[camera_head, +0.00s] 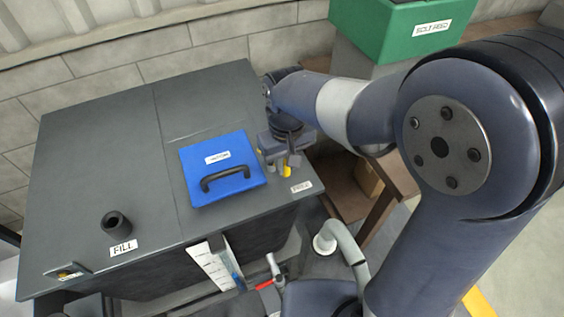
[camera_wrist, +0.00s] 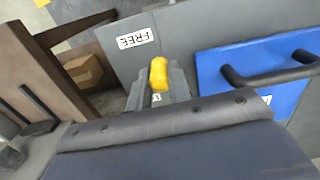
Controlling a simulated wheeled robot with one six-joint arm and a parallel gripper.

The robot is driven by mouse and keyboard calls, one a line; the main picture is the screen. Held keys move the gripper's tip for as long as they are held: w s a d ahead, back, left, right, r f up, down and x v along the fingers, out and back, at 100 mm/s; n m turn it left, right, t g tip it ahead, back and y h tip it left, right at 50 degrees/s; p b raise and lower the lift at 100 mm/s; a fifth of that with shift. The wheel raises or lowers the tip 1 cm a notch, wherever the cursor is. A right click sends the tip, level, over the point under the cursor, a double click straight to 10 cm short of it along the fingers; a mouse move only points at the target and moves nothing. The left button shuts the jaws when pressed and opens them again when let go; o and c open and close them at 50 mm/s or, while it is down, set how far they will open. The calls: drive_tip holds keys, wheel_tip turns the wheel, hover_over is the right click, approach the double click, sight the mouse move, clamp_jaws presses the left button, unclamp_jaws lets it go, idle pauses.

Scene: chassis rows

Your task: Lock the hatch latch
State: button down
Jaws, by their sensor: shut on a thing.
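The blue hatch (camera_head: 222,166) with a black handle lies flat and closed on the dark grey cabinet top; it also shows at the right of the wrist view (camera_wrist: 262,72). The yellow latch knob (camera_wrist: 158,74) is at the hatch's right side in the head view, near a "FREE" label (camera_wrist: 136,39). My gripper (camera_head: 285,170) points down at the latch and is shut on the yellow knob. The grey jaws sit around it, and most of the latch body is hidden beneath my gripper.
The grey cabinet top (camera_head: 110,165) has a black filler pipe (camera_head: 116,224) with a "FILL" label at the front left. A green box (camera_head: 395,25) stands behind at the right. A red-handled tool (camera_head: 270,281) and a pale hose (camera_head: 340,240) are in front.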

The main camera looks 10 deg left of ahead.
drive_tip(key=n, duration=0.1)
drive_tip(key=w+n, duration=0.1)
drive_tip(key=n, duration=0.1)
drive_tip(key=shift+w+d+n, duration=0.25)
drive_tip(key=shift+d+n, duration=0.05)
drive_tip(key=shift+d, duration=0.05)
drive_tip(key=n, duration=0.1)
drive_tip(key=w+n, duration=0.1)
drive_tip(key=n, duration=0.1)
drive_tip(key=shift+w+d+n+p, duration=0.15)
drive_tip(key=shift+w+n+p, duration=0.15)
drive_tip(key=w+n, duration=0.1)
drive_tip(key=n, duration=0.2)
drive_tip(key=shift+w+n, duration=0.2)
drive_tip(key=shift+n, duration=0.1)
drive_tip(key=shift+w+a+n+p, duration=0.2)
drive_tip(key=shift+w+n, duration=0.15)
drive_tip(key=shift+n, duration=0.45)
drive_tip(key=shift+w+a+n+p, duration=0.1)
drive_tip(key=shift+w+a+n, duration=0.15)
drive_tip(key=shift+n, duration=0.55)
drive_tip(key=shift+r, duration=0.1)
drive_tip(key=c, duration=1.3)
unclamp_jaws()
wheel_tip(320, 180, up, 11)
drive_tip(key=shift+b, duration=0.4)
drive_tip(key=shift+f, duration=0.25)
